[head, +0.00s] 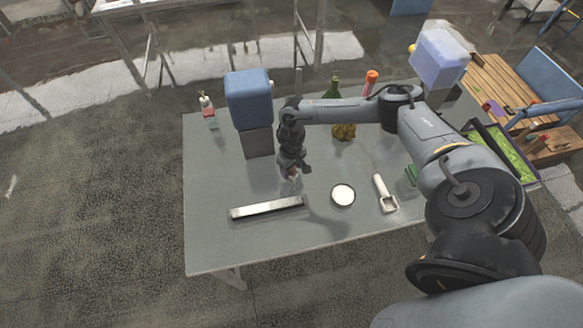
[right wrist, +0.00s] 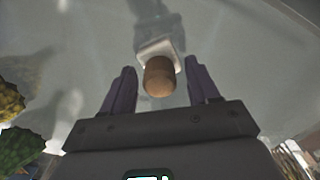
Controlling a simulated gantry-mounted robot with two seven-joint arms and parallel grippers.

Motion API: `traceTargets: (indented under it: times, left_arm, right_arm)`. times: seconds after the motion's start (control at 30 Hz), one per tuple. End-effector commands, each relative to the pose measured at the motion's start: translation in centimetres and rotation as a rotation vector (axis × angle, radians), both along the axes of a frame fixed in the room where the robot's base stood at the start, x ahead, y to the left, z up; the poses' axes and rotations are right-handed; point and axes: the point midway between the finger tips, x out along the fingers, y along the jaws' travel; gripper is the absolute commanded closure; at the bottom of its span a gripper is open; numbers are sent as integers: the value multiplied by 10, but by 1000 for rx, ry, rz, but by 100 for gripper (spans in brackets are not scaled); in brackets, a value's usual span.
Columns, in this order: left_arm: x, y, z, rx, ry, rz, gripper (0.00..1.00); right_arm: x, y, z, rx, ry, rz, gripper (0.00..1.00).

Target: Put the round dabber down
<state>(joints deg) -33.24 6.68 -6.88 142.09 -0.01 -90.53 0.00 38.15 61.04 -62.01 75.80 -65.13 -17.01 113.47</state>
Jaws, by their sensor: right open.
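The dabber (right wrist: 159,77) shows in the right wrist view as a brown wooden knob with a pale, squarish-looking pad. It stands between the two fingers of my right gripper (right wrist: 161,88), which are open with a visible gap on each side of the knob. The pad is towards the grey tabletop; whether it rests flat there I cannot fully tell. In the head view my right gripper (head: 292,175) points down, low over the middle of the table, and mostly hides the dabber. My left gripper is not in view.
On the grey table (head: 215,185) lie a long metal tray (head: 267,208), a round white dish (head: 343,195) and a white scoop (head: 385,195). A blue box on a grey block (head: 250,105) stands behind left. A bottle (head: 208,111) is at the back left. The front left is clear.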

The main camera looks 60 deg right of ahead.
Motion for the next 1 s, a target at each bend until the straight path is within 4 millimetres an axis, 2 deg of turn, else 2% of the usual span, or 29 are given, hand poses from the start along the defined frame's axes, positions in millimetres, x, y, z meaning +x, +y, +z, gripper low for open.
traceTargets:
  times: [0.17, 0.7, 0.87, 0.93, 1.0]
  left_arm:
    - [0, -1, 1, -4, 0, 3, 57]
    - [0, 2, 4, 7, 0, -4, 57]
    - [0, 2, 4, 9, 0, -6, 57]
    - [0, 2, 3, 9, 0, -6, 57]
    - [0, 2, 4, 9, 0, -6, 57]
  right_arm:
    - [1, 0, 14, 1, -1, 1, 40]
    - [1, 0, 103, 0, -2, 1, 40]
    - [1, 4, 115, 2, -6, 13, 40]
    - [4, 15, 112, 8, -20, 54, 40]
    - [10, 36, 104, 17, -51, 129, 40]
